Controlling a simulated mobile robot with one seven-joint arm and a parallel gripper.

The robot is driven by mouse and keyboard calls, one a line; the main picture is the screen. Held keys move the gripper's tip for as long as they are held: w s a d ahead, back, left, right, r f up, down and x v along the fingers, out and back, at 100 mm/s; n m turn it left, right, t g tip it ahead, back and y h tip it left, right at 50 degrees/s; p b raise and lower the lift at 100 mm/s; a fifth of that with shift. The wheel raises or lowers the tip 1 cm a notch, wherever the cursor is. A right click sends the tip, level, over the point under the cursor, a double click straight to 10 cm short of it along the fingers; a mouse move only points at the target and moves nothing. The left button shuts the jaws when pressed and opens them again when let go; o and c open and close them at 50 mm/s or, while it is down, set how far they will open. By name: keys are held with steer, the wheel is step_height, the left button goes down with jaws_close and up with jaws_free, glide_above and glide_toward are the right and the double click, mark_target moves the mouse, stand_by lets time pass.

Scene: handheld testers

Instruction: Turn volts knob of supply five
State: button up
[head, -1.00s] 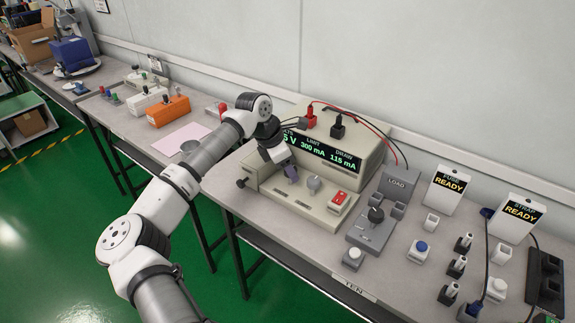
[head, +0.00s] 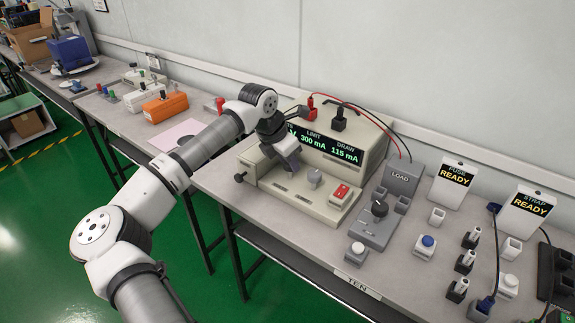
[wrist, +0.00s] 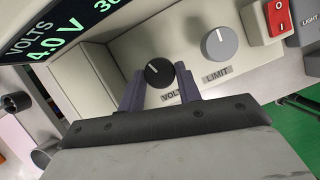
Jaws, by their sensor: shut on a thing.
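The beige power supply (head: 345,165) stands on the bench with a lit display. In the wrist view, its black volts knob (wrist: 158,72) sits between the two purple-grey fingers of my gripper (wrist: 159,88), which is shut on it. The display (wrist: 45,40) reads VOLTS 4.0 V in the wrist view. In the head view, my gripper (head: 289,165) is at the left of the front panel and hides the volts knob and most of the volts reading. LIMIT 300 mA and DRAW 115 mA show there.
The grey limit knob (wrist: 220,43) is close to the right of my fingers. A red switch (head: 341,191) sits further right. A grey load box (head: 372,228) with a black knob stands right of the supply. Red and black leads run from the supply's top.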

steer(key=o, duration=1)
steer(key=b+v, duration=0.1)
steer(key=v, duration=1.3)
steer(key=shift+w+d, duration=0.1)
